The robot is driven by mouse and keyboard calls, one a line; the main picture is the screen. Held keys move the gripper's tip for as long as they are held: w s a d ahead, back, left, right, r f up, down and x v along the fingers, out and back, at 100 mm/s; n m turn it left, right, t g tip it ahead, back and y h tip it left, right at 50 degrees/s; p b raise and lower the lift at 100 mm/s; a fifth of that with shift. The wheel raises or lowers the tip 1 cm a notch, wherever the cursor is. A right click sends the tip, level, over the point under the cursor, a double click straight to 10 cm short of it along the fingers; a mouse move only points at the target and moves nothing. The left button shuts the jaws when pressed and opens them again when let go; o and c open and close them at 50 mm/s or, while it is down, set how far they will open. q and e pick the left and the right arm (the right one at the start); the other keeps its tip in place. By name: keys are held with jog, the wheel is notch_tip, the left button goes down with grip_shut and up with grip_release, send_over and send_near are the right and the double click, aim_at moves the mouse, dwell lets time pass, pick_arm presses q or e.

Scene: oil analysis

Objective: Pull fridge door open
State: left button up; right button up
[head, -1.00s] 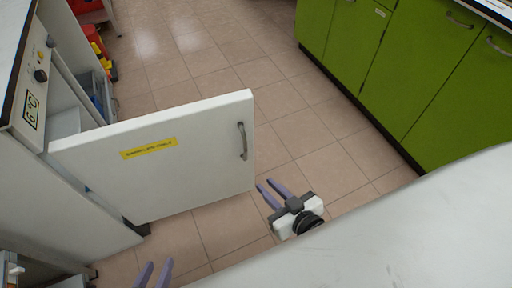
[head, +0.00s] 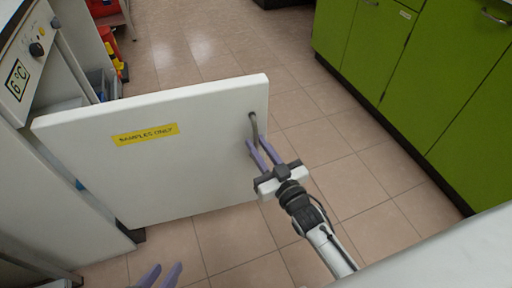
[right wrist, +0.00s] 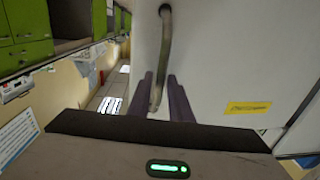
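The white fridge door (head: 190,170) with a yellow "SAMPLES ONLY" label (head: 146,134) stands swung open from the fridge body (head: 50,190) at the left. Its grey handle (head: 254,128) is near the door's right edge. My right gripper (head: 263,154) is at the handle's lower end, with its purple fingers apart. In the right wrist view the handle (right wrist: 163,50) runs down between the two fingers (right wrist: 160,98), and a gap shows beside it; contact is hard to tell. My left gripper (head: 160,274) is open and empty at the bottom edge, below the door.
Green cabinets (head: 405,80) line the right side. Tiled floor (head: 320,150) is clear between the door and the cabinets. Red and yellow items (head: 112,45) stand beyond the fridge at the upper left. A pale surface fills the lower right corner.

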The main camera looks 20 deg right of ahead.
jog(key=shift+w+a, duration=0.1)
jog(key=shift+w, duration=0.55)
